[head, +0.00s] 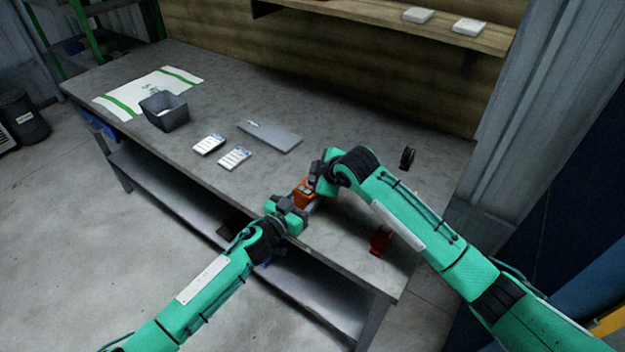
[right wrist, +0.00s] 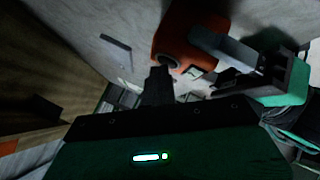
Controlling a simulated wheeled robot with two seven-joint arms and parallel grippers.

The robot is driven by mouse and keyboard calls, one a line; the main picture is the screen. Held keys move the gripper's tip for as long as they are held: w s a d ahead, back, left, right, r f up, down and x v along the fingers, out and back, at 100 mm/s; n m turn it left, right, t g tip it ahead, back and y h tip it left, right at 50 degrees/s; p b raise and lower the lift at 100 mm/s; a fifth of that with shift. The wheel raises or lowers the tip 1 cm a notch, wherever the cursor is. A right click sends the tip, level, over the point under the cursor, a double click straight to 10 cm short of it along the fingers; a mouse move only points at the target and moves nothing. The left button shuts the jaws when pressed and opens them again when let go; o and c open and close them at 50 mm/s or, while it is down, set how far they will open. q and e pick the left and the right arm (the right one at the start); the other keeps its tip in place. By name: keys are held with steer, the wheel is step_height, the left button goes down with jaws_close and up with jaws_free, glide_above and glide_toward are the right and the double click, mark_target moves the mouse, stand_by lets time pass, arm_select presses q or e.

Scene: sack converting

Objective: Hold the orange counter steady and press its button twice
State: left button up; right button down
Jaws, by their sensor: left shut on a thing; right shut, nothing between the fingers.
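The orange counter (head: 305,193) stands near the front edge of the table, between my two grippers. In the right wrist view the orange counter (right wrist: 192,25) shows a dark round button (right wrist: 168,61) at its end. My left gripper (head: 296,205) is shut on the counter from the left; its grey finger also lies along the counter in the right wrist view (right wrist: 235,50). My right gripper (head: 316,183) is shut and empty beside the counter. Its fingertips (right wrist: 158,75) are close to the button; I cannot tell whether they touch it.
On the grey table (head: 330,128) are a grey flat plate (head: 270,136), two white label packs (head: 235,157), a dark bin (head: 165,111) and a white-green sack (head: 125,96). A red object (head: 381,240) stands near the right front; a black object (head: 407,157) is behind my right arm.

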steer(key=shift+r, duration=0.85)
steer(key=shift+r, duration=0.1)
steer(key=shift+r, duration=2.45)
arm_select(q)
steer(key=o, duration=1.1)
steer(key=shift+o, duration=0.2)
steer(key=shift+s, duration=0.1)
